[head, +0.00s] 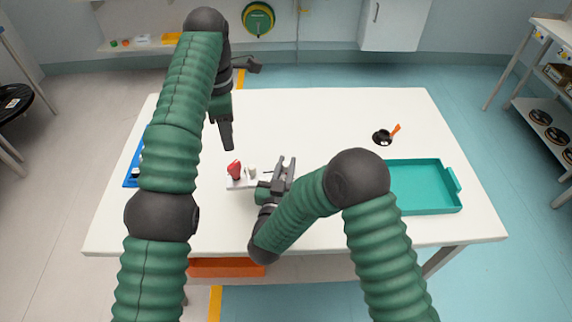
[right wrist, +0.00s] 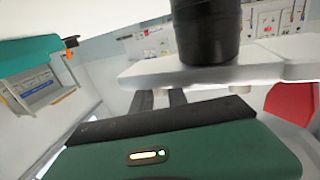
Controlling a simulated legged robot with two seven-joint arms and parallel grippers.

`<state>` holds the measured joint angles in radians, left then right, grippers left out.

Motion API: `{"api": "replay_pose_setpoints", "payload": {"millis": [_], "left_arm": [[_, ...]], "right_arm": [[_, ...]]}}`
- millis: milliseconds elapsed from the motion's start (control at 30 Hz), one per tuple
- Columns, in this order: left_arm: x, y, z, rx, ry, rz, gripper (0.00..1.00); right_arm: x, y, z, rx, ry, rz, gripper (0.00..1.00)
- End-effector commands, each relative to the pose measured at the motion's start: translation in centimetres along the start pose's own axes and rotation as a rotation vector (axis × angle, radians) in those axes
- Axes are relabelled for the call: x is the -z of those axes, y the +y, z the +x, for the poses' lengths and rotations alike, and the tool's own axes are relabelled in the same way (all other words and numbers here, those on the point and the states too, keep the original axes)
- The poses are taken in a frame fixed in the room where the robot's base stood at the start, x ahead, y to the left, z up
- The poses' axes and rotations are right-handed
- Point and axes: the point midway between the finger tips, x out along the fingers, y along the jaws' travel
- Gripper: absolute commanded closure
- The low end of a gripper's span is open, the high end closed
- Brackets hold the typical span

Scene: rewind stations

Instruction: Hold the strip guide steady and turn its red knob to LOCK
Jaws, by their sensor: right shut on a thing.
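The strip guide (head: 238,184) is a small white plate on the table, left of the middle. Its red knob (head: 234,170) is at the plate's left end, with a small pale post beside it. My right gripper (head: 276,180) is at the plate's right end, shut on the guide. In the right wrist view its dark fingers (right wrist: 160,98) meet the edge of a white slab (right wrist: 215,73) bearing a black cylinder; a red part shows at right. My left gripper (head: 226,135) hangs above and behind the knob, apart from it. Its finger gap cannot be made out. The knob's markings are too small to read.
A teal tray (head: 425,188) is on the table's right, with a small black holder (head: 382,137) with an orange piece behind it. A blue tray (head: 132,172) is mostly hidden behind my left arm. The table's back middle is clear.

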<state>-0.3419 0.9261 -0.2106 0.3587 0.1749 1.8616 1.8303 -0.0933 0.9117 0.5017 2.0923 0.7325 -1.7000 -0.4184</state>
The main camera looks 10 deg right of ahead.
Motion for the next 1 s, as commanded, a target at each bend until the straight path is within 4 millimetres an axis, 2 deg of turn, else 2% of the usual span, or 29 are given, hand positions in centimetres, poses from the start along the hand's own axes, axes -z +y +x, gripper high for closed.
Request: {"api": "replay_pose_setpoints", "payload": {"millis": [767,867,1000], "left_arm": [[0.0,0.0,0.0,0.0,0.0,0.03,0.65],[0.02,-0.01,0.02,0.0,0.0,0.159,0.65],[0.05,-0.02,0.05,0.0,0.0,0.524,0.65]], "right_arm": [[0.04,0.01,0.01,0.0,0.001,0.0,1.0],[0.04,0.01,0.02,-0.001,0.001,0.0,1.0],[0.04,0.01,0.02,-0.001,0.001,0.0,1.0]]}}
